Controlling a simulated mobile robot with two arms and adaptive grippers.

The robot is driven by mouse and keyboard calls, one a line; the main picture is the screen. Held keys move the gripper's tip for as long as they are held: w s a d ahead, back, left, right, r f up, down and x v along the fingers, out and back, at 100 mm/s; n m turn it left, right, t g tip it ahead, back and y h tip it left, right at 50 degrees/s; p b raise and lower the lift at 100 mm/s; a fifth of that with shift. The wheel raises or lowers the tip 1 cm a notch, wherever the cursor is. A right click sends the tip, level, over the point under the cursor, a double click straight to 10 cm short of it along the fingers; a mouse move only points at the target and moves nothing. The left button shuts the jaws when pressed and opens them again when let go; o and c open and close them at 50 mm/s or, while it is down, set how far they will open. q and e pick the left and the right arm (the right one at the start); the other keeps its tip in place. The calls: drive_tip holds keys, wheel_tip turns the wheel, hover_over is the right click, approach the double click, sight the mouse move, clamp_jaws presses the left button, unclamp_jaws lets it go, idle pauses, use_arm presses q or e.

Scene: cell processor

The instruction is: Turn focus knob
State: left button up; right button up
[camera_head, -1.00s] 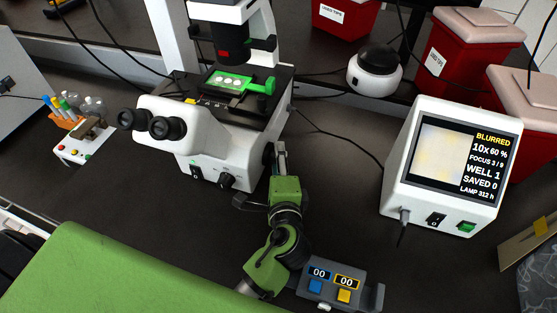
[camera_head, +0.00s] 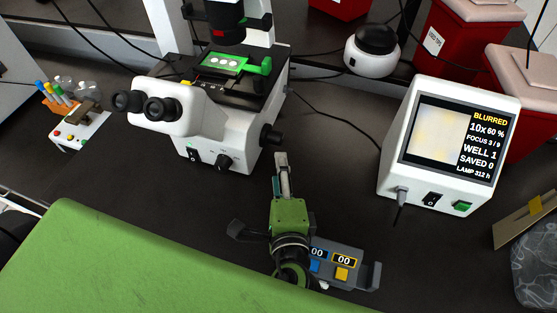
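The white microscope (camera_head: 215,125) stands at upper left centre. Its black focus knob (camera_head: 270,135) sticks out on the right side of its base. One gripper, which I take as my right (camera_head: 281,158), points up the picture just below and right of the focus knob, with a small gap showing. Its fingers are seen nearly edge-on, so their opening is unclear. No left gripper shows. The monitor (camera_head: 448,150) reads BLURRED, 10x 60 %, FOCUS 3 / 9, WELL 1, SAVED 0.
A grey counter box (camera_head: 345,268) with blue and yellow buttons lies beside my arm. A round black-topped device (camera_head: 373,50) and red bins (camera_head: 460,45) stand behind. A tube rack (camera_head: 62,100) is at left. The dark bench between microscope and monitor is clear except for cables.

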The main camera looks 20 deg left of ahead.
use_arm(q)
drive_tip(key=shift+s+d+r, duration=0.1)
drive_tip(key=shift+s, duration=0.15)
drive_tip(key=shift+r, duration=0.1)
